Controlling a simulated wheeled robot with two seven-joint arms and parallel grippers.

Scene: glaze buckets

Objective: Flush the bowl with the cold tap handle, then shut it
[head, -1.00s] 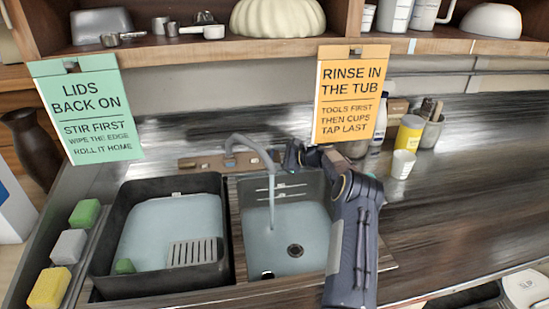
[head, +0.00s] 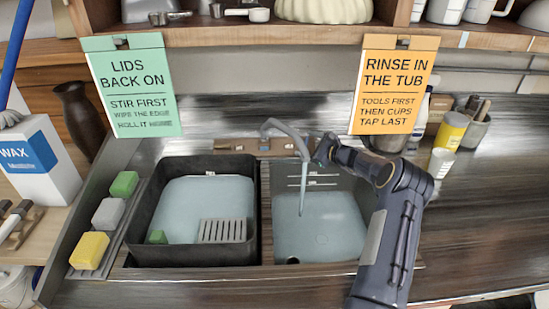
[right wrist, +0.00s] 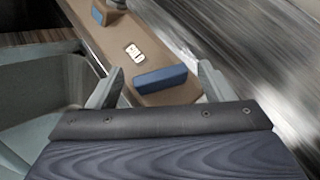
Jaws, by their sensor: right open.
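The right-hand bowl (head: 350,225) of the sink holds pale bluish water. A grey curved tap (head: 285,127) stands behind it, with a thin stream (head: 303,180) falling from its spout into the bowl. In the right wrist view, a blue bar-shaped handle (right wrist: 160,79) lies on the brown tap deck (right wrist: 120,40), beside a small white label (right wrist: 134,52). My right gripper (right wrist: 158,84) is open, its fingers on either side of the blue handle; I cannot tell whether they touch it. In the head view, my right gripper (head: 322,150) is just right of the tap. My left gripper is out of view.
A black tub (head: 252,215) with water and a grey grate (head: 223,230) fills the left side. Sponges (head: 109,212) line its left edge. An orange sign (head: 393,85) hangs above. Cups and a yellow can (head: 451,132) stand right of my arm; the counter beyond is open.

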